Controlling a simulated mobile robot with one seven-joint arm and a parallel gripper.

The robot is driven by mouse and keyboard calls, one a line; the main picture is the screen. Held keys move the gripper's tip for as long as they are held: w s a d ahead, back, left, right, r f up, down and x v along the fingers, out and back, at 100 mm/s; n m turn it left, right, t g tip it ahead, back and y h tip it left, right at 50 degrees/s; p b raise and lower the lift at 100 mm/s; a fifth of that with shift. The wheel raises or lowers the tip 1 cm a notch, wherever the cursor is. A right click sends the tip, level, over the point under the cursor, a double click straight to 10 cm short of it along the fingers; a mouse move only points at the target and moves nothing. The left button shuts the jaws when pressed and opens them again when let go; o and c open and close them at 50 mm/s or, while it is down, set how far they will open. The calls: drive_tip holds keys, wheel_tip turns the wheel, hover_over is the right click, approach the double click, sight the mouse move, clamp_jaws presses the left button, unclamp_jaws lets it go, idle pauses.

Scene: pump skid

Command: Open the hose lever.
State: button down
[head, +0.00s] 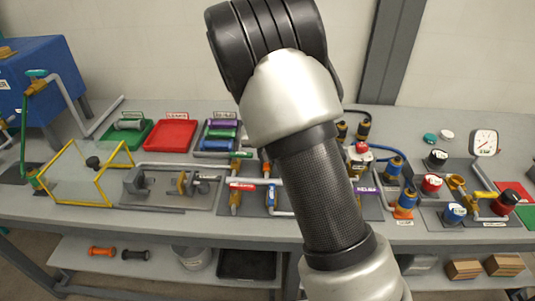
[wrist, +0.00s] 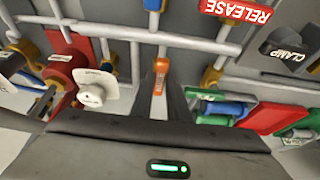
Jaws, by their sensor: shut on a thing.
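An orange lever (wrist: 160,72) on the grey pipework stands between the two fingers of my gripper (wrist: 160,92) in the wrist view. My gripper is shut on it. No label on this lever is readable, so I cannot tell from lettering that it is the hose lever. In the head view part of the orange lever (head: 266,168) shows just left of my arm, above the blue-handled valve (head: 270,197). My gripper is hidden behind my arm in the head view.
A red RELEASE label (wrist: 236,10) and a dark clamp (wrist: 290,47) lie to the right in the wrist view. In the head view, a red tray (head: 166,136) and yellow frame (head: 82,173) stand left.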

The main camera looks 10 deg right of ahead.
drive_tip(key=c, duration=1.7)
unclamp_jaws()
drive_tip(key=p+v, duration=0.1)
drive_tip(key=v, duration=1.6)
drive_tip(key=shift+s+r+p, duration=0.1)
drive_tip(key=shift+r+p, duration=0.1)
drive_tip(key=shift+p, duration=0.2)
drive_tip(key=s+d+r+p, duration=0.1)
drive_tip(key=s+r, duration=0.3)
drive_tip(key=s, duration=0.5)
drive_tip(key=s+d+r+n+p, duration=0.1)
drive_tip(key=s+d+r+p, duration=0.1)
drive_tip(key=s+r, duration=0.3)
drive_tip(key=s+d+r+n+t+y+p, duration=0.1)
drive_tip(key=s+r, duration=0.3)
drive_tip(key=s, duration=0.8)
drive_tip(key=shift+s+d+r+p, duration=0.15)
drive_tip(key=shift+s+d, duration=0.05)
drive_tip(key=shift+d, duration=0.25)
drive_tip(key=shift+s+d+r+p, duration=0.1)
drive_tip(key=shift+s+d+p, duration=0.05)
drive_tip(key=shift+d, duration=0.3)
